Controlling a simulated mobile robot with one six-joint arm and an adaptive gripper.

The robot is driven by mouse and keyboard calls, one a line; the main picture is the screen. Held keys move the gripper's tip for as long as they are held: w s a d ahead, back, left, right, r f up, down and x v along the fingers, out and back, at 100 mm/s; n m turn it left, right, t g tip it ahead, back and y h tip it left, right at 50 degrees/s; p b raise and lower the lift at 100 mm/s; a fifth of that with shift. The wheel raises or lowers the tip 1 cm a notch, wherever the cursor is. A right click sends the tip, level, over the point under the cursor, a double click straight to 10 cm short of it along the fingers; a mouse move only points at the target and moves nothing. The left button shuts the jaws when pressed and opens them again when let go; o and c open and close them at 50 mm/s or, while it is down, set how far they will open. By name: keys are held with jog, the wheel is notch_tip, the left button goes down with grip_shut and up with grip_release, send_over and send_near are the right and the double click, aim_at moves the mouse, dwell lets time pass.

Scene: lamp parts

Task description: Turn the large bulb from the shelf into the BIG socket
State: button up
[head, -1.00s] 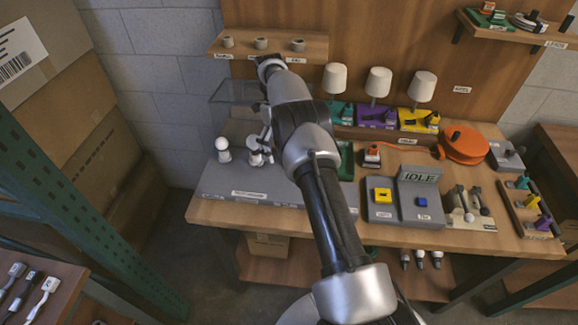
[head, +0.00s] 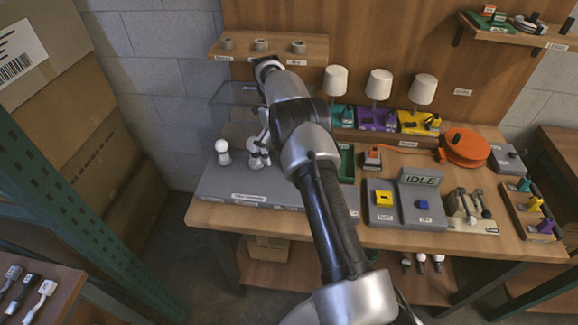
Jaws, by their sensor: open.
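My gripper (head: 261,150) points down over the grey platform at the table's left. It is small and partly hidden by my wrist; its jaws are open. A white and grey piece (head: 254,161) stands right at its fingertips; I cannot tell whether they touch it or whether it is a bulb or a socket. A white round bulb (head: 221,147) stands upright on a light base on the platform, left of my gripper. Several white-and-dark bulbs (head: 421,262) stand on the low shelf under the table. I cannot read which label marks the BIG socket.
A wall shelf (head: 320,49) with three grey ring-shaped parts (head: 261,45) is close behind my wrist. A clear panel (head: 232,92) stands at the platform's back. Three lamps (head: 378,84), an orange reel (head: 464,147) and an IDLE display box (head: 422,177) fill the table's right.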

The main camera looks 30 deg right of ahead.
jog(key=d, duration=0.1)
jog(key=d+r+h, duration=0.1)
jog(key=shift+w+d, duration=0.1)
jog(key=shift+d, duration=0.25)
jog(key=shift+d+f+n+t+h+b, duration=0.15)
jog(key=shift+d+f+n+t, duration=0.05)
jog(key=shift+d+n, duration=0.3)
jog(key=shift+d+f+n+t+h+b, duration=0.15)
jog(key=shift+d+f+n+t, duration=0.05)
jog(key=shift+d+n, duration=0.3)
jog(key=shift+s+d+n, duration=0.15)
jog(key=shift+s+n, duration=0.2)
jog(key=shift+n, duration=0.05)
jog(key=n, duration=0.1)
jog(key=n+h, duration=0.1)
jog(key=n, duration=0.1)
jog(key=shift+w+a+t+b, duration=0.1)
jog(key=shift+a+t+b, duration=0.1)
jog(key=shift+t+b, duration=0.15)
jog(key=n, duration=0.1)
jog(key=w+n+h+b, duration=0.1)
jog(key=n, duration=0.1)
jog(key=shift+a+f+t, duration=0.1)
jog(key=shift+f+t, duration=0.15)
jog(key=shift+f, duration=0.05)
jog(key=shift+r+n+t, duration=0.1)
jog(key=shift+n+t, duration=0.2)
jog(key=shift+n, duration=0.4)
